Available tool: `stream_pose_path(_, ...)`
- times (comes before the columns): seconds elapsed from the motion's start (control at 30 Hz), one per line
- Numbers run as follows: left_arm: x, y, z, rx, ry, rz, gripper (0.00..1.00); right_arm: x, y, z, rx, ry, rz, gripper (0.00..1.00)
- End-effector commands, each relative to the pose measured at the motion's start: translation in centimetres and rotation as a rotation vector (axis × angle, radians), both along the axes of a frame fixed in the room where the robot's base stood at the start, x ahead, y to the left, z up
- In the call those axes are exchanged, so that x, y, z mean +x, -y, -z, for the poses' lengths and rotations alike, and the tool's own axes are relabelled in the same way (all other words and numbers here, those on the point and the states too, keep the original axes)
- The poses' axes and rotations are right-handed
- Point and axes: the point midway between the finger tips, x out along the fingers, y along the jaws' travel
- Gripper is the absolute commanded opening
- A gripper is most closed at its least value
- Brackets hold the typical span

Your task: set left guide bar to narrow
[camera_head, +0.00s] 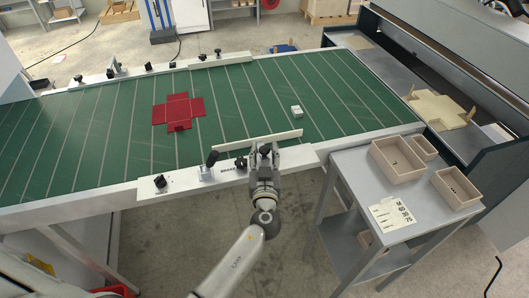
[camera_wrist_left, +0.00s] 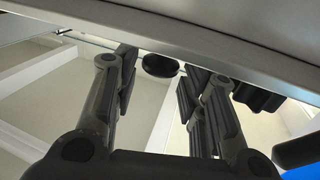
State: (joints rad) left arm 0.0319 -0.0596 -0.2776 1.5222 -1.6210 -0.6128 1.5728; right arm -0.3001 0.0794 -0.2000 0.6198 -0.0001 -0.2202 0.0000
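A pale guide bar (camera_head: 250,142) stands along the near edge of the green conveyor bed, above a light metal rail (camera_head: 185,182). A second pale guide bar (camera_head: 220,60) stands on the far rail. I cannot tell from labels which is called left. My left gripper (camera_head: 264,156) is at the near rail, by a dark knob behind the near bar. In the left wrist view, its two fingers (camera_wrist_left: 158,88) are apart, with a round black knob (camera_wrist_left: 161,66) between their tips. I see no clear contact. My right gripper is not in view.
A black lever (camera_head: 211,158) and black knobs (camera_head: 241,162) stand on the near rail, left of the gripper. A red box blank (camera_head: 180,111) and a small white block (camera_head: 297,111) lie on the green bed. A grey side table (camera_head: 350,180) with wooden trays (camera_head: 396,160) stands at right.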

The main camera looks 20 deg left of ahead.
Motion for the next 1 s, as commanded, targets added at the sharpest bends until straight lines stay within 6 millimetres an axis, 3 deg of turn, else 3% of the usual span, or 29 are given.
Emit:
stream_pose_path(0.17,0.0,0.0,0.0,0.0,0.0,0.0,0.38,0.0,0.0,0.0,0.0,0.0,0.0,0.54)
stream_pose_path(0.47,0.0,0.0,0.0,0.0,0.0,-0.001,0.0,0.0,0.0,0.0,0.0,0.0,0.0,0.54)
stream_pose_path(0.67,0.1,-0.1,0.1,0.0,0.0,-0.002,0.0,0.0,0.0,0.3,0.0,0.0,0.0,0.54)
stream_pose_path(1.0,2.5,-1.7,0.2,0.0,0.002,-0.001,0.0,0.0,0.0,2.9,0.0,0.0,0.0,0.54)
